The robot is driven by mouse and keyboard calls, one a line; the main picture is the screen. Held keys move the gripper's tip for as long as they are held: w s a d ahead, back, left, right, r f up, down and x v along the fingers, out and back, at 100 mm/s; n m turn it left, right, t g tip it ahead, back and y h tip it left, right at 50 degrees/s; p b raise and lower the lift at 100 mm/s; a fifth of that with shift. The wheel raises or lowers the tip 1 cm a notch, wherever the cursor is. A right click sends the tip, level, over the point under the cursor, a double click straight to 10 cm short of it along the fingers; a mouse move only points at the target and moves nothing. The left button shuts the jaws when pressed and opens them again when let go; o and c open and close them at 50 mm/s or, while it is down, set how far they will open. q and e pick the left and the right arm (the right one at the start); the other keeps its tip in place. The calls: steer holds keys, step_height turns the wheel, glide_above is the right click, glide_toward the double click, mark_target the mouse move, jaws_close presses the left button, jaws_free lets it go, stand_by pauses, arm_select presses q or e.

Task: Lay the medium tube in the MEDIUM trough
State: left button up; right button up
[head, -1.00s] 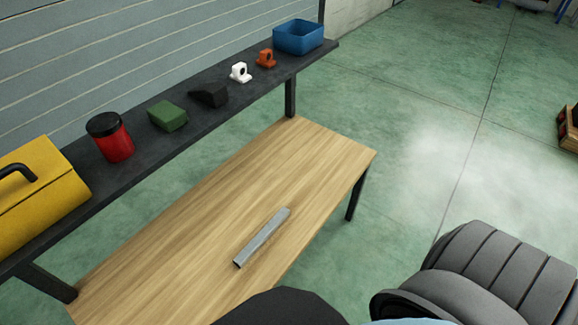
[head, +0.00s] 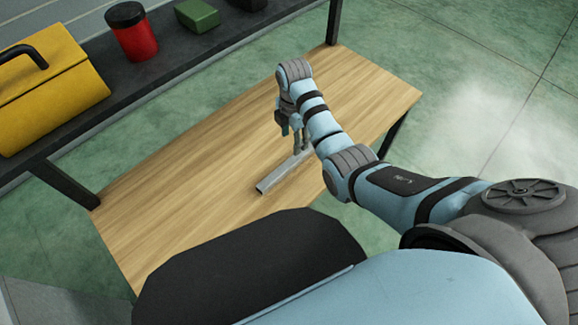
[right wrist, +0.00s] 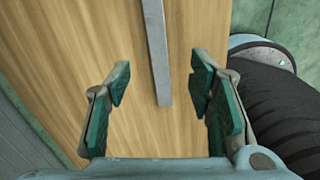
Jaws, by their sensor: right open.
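A grey, square-section metal tube (head: 272,181) lies on the wooden bench top. Its near end shows in the head view, while my right arm and gripper hide part of its far end. My right gripper (head: 298,143) is above the bench at the tube's far part. In the right wrist view the open fingers (right wrist: 160,80) stand apart with nothing between their pads but bench and the tube's end region. The tube (right wrist: 156,50) runs up the picture from between the fingers. No trough is in view. My left gripper is not in view.
A dark shelf (head: 165,72) behind the wooden bench (head: 190,175) holds a yellow toolbox (head: 55,85), a red can with a black lid (head: 134,38) and a green block (head: 197,14). A grey flat-sided object (head: 40,300) stands at lower left. The bench's left half is clear.

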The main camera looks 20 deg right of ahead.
mark_target(290, 163)
steer(key=shift+n, duration=0.7)
steer(key=f+b, duration=0.2)
steer(key=f, duration=0.2)
steer(key=f+b, duration=0.3)
steer(key=f, duration=0.1)
steer(key=f+b, duration=0.3)
steer(key=f, duration=0.1)
steer(key=shift+w+a+f, duration=0.1)
steer(key=shift+a+f, duration=0.2)
steer(key=shift+a, duration=0.1)
steer(key=shift+r, duration=0.1)
jaws_close()
